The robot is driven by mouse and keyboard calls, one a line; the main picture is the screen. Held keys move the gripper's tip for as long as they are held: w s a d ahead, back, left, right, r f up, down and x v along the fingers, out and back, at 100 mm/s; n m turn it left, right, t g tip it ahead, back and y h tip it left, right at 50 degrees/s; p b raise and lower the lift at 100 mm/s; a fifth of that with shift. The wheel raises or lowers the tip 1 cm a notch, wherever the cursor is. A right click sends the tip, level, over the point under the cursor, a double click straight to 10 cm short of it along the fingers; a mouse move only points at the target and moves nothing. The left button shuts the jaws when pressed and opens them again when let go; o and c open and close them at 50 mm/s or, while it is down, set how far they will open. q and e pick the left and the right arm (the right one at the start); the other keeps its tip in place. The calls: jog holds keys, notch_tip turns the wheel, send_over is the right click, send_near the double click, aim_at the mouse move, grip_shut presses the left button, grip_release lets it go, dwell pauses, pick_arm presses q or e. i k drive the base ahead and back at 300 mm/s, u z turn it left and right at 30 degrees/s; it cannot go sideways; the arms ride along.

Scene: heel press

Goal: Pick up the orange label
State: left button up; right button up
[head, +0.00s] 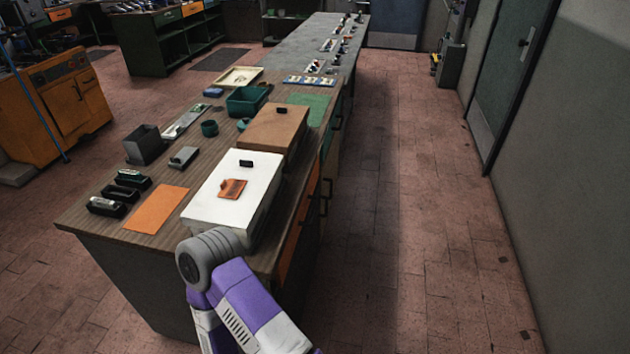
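A small orange-brown label (232,189) lies on the top of a white box (215,211) near the table's front right corner. It has a dark mark on its face and looks slightly raised at one edge. A small black block (246,163) sits behind it on the same box. A larger flat orange sheet (155,210) lies on the table to the left of the box. A purple and grey arm of mine comes up from the bottom, its grey joint in front of the white box. Neither gripper shows.
The long wooden table (166,241) also bears a brown box (275,133) behind the white one, black trays (106,207) at left, a dark open bin (144,146) and a green crate (246,102). The tiled floor (400,220) to the right is clear.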

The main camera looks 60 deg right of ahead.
aim_at(231, 188)
jog(key=z, duration=2.15)
